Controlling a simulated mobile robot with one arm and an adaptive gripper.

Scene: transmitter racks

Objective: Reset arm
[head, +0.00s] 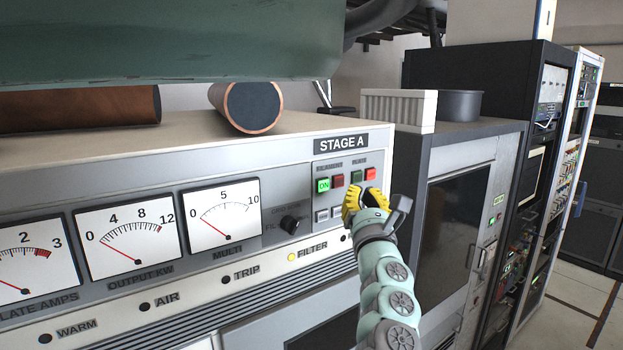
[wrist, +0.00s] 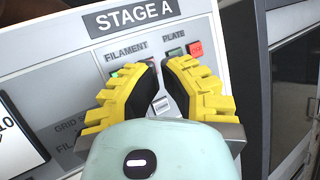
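The grey STAGE A panel (head: 330,180) faces me. On it are a lit green ON button (head: 323,185), a red button (head: 338,181) beside it, and a green (head: 356,176) and a red button (head: 370,173) under PLATE. My gripper (head: 360,195), with yellow fingers and black pads, is just in front of the panel's right part, below the plate buttons. In the wrist view the fingertips (wrist: 159,64) are close together with a narrow gap. Nothing is held between them; panel shows through. The left finger covers part of the filament buttons. Whether the fingers touch the panel is unclear.
A copper-coloured cylinder (head: 247,107) lies on the cabinet top. A dark-windowed cabinet (head: 455,225) and open racks (head: 535,160) stand to the right. Floor (head: 575,300) shows at lower right.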

